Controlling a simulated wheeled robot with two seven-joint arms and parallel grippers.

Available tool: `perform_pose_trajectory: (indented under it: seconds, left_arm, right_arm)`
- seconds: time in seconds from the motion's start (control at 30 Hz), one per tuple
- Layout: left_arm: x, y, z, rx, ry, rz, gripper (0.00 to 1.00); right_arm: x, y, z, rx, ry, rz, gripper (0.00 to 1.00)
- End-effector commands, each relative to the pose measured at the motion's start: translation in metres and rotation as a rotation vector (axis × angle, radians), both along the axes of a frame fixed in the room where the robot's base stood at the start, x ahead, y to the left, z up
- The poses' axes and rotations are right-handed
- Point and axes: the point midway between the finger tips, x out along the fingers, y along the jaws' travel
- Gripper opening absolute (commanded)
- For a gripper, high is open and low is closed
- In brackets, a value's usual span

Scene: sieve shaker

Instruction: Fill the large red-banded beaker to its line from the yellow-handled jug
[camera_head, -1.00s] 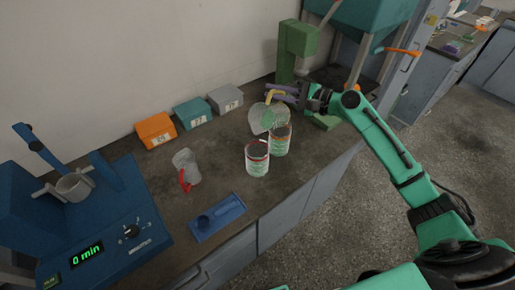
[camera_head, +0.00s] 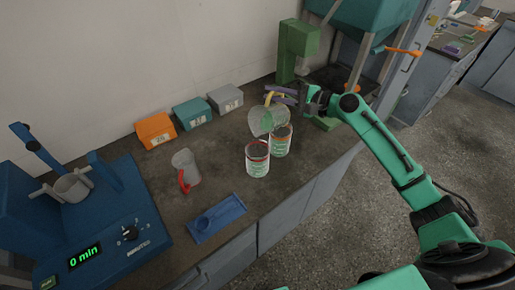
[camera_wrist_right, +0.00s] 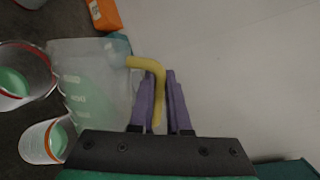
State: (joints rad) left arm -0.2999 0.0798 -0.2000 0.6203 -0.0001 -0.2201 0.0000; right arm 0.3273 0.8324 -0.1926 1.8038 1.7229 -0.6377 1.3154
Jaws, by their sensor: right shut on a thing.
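The yellow-handled jug (camera_head: 262,121), clear with green content, is held above the bench behind the beakers and looks tilted. My right gripper (camera_head: 287,95) is shut on its yellow handle; the wrist view shows the purple fingers (camera_wrist_right: 162,100) around the handle (camera_wrist_right: 150,65) and the jug body (camera_wrist_right: 95,78) to the left. The red-banded beaker (camera_head: 257,160) stands upright in front of the jug. In the wrist view the red-banded beaker (camera_wrist_right: 14,98) shows green inside, by the jug's mouth end. Its fill line cannot be read. No stream is clear. My left gripper is not visible.
An orange-banded beaker (camera_head: 281,142) stands close beside the red-banded one. A red-handled jug (camera_head: 186,168), a blue tray (camera_head: 217,218) and the blue shaker (camera_head: 120,235) are to the left. Several boxes (camera_head: 191,114) line the wall. A green stand (camera_head: 297,50) is behind the gripper.

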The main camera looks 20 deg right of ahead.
Motion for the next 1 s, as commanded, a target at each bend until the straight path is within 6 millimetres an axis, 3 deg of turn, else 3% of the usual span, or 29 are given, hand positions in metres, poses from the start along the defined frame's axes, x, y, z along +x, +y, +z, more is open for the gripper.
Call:
perform_pose_trajectory:
  seconds: [1.0]
  left_arm:
    - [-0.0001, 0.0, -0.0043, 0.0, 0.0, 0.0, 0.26]
  right_arm:
    - [-0.0031, 0.0038, -0.0032, -0.04, -0.033, 0.0, 0.0]
